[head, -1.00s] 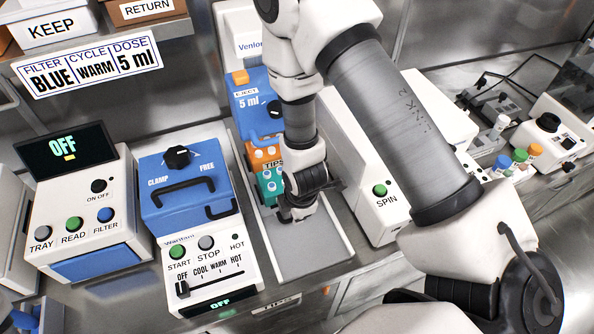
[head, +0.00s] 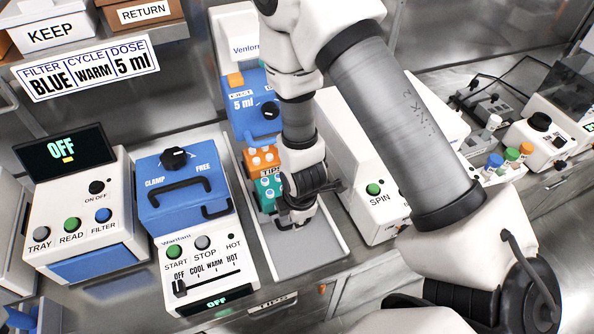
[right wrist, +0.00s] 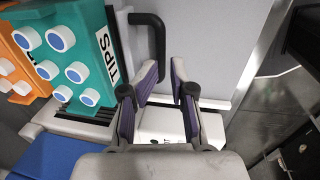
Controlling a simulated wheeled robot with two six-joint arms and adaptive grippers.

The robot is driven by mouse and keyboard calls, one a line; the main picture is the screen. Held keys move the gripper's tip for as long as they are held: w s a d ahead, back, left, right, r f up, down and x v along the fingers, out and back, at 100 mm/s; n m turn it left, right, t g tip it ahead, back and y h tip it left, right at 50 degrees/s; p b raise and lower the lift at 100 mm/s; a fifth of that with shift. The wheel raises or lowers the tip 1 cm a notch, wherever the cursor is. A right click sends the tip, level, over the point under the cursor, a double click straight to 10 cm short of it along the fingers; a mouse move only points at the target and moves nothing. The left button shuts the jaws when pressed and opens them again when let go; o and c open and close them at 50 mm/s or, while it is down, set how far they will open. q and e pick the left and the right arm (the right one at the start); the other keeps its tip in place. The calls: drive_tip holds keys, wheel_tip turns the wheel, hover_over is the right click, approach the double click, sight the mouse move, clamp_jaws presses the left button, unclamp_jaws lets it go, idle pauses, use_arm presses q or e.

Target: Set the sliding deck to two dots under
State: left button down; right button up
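The sliding deck is the pale grey plate (head: 305,245) in the white-framed bay at the centre of the head view. It carries an orange tip rack (head: 262,158) and a teal tip rack (head: 268,192), also large at left in the right wrist view (right wrist: 75,60). My right gripper (head: 297,221) is low over the deck, just in front of the teal rack. In the right wrist view its fingers (right wrist: 162,72) are apart, with a black handle (right wrist: 160,45) close beside the left fingertip; contact is unclear. No dot marks are readable. My left gripper is out of view.
The blue dosing head (head: 252,108) stands behind the racks. The blue-topped heater box (head: 183,195) is left of the bay, and the white spinner (head: 373,210) is close on the right. My right arm covers much of the spinner. The deck's front part is bare.

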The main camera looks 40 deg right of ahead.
wheel_tip(320, 180, up, 9)
drive_tip(key=s, duration=0.1)
drive_tip(key=shift+s+a+r, duration=0.15)
drive_tip(key=shift+s+a, duration=0.05)
drive_tip(key=shift+s, duration=0.1)
